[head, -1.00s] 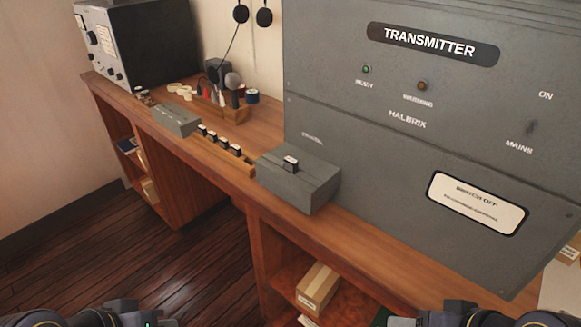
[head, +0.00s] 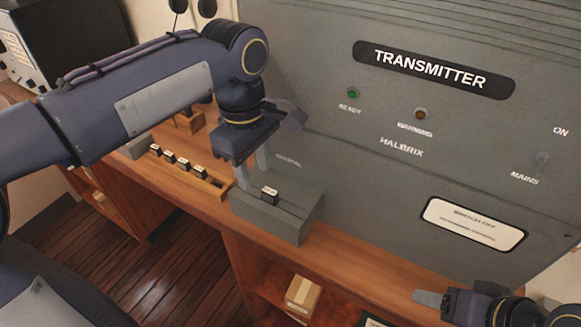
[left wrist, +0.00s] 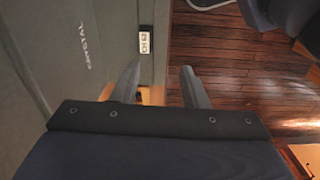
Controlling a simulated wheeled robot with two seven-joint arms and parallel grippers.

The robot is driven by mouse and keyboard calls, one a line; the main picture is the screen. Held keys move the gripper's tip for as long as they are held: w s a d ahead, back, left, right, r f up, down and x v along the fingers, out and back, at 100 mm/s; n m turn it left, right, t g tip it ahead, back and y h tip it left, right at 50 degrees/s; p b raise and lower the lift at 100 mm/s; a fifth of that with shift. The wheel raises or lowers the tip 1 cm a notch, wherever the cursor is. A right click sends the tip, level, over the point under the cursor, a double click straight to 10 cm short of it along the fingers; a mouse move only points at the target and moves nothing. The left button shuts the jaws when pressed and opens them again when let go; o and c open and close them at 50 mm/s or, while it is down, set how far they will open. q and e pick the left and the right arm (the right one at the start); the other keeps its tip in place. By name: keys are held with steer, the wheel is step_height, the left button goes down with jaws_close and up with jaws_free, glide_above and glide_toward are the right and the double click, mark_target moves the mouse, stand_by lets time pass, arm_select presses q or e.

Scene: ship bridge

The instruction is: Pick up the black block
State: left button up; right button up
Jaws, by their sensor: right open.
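A small black block with a white label on top (head: 269,196) sits in the top of the grey box (head: 290,222) in front of the transmitter. It also shows in the left wrist view (left wrist: 146,42), beyond the fingertips. My left gripper (head: 254,172) is open and empty, just above and to the left of this block, not around it. In the left wrist view its two fingers (left wrist: 160,80) stand apart. Several similar black blocks (head: 183,166) sit in a wooden rack (head: 213,187) left of the grey box. My right gripper (head: 430,299) is open at the lower right.
The transmitter panel (head: 400,130) rises right behind the grey box. The wooden desk (head: 345,265) has a narrow free strip along its front edge. A small carton (head: 302,293) stands on the shelf below. My left arm hides much of the desk's left part.

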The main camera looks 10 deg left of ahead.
mark_target(269, 191)
arm_select(q)
steer(key=shift+w+d+n, duration=0.3)
steer(key=shift+w+d, duration=0.35)
steer(key=shift+d, duration=0.05)
steer(key=shift+w+d+f, duration=0.1)
steer(key=shift+d+f, duration=0.1)
steer(key=shift+f, duration=1.6)
steer(key=shift+w+d+f, duration=0.1)
steer(key=shift+d+f, duration=0.05)
steer(key=shift+f, duration=1.65)
jaws_close()
